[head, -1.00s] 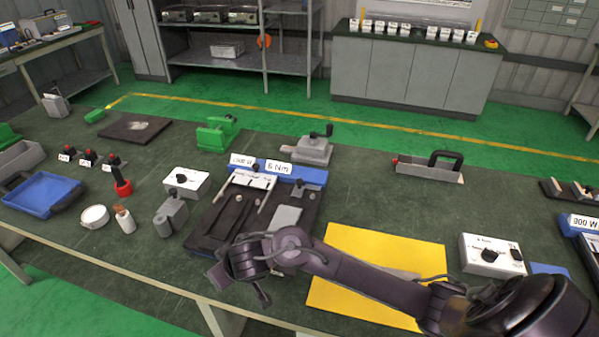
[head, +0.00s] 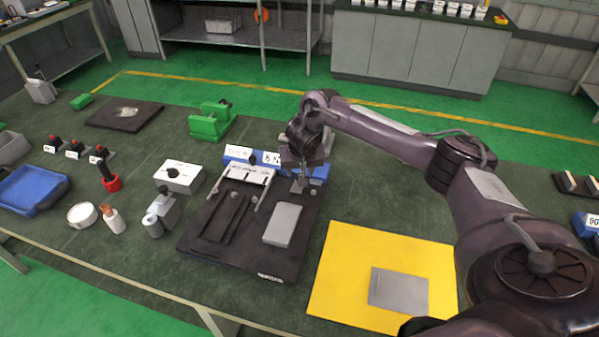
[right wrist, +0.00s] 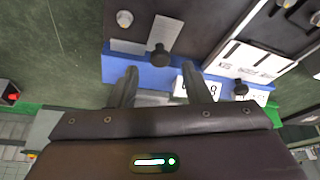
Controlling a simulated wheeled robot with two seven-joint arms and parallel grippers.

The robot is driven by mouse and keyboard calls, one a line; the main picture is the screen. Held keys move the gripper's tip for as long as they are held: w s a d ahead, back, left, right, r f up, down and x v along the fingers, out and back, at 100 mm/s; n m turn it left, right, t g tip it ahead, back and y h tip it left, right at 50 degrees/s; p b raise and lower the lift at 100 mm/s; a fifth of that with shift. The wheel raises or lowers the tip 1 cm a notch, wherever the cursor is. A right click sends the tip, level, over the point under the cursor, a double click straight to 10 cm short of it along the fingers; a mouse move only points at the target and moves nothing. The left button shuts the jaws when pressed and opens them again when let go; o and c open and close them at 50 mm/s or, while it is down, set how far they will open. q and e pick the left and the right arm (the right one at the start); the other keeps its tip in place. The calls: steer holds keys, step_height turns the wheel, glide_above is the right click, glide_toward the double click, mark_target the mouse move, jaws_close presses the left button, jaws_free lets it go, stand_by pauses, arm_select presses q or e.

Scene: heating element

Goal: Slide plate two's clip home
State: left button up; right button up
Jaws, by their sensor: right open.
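The dark fixture base (head: 225,255) stands mid-table with a blue bar (head: 318,171) along its back, bearing white labels. A grey plate (head: 283,224) lies on its right half. My right gripper (head: 299,186) points down over the right part of the blue bar and hides most of the hardware there. In the right wrist view a black knob (right wrist: 158,55), apparently that of the right-hand clip, stands just beyond the open fingertips (right wrist: 163,80), between their lines. A second black knob (right wrist: 240,87) is to its right. My left gripper is out of view.
A white box with a knob (head: 174,178) and a grey clamp-like piece (head: 160,214) stand left of the base. A yellow mat (head: 340,270) with a grey sheet (head: 398,291) lies to the right. A green fixture (head: 211,122) stands behind.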

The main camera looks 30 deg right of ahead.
steer(key=shift+x, duration=1.75)
steer(key=shift+c, duration=0.2)
jaws_close()
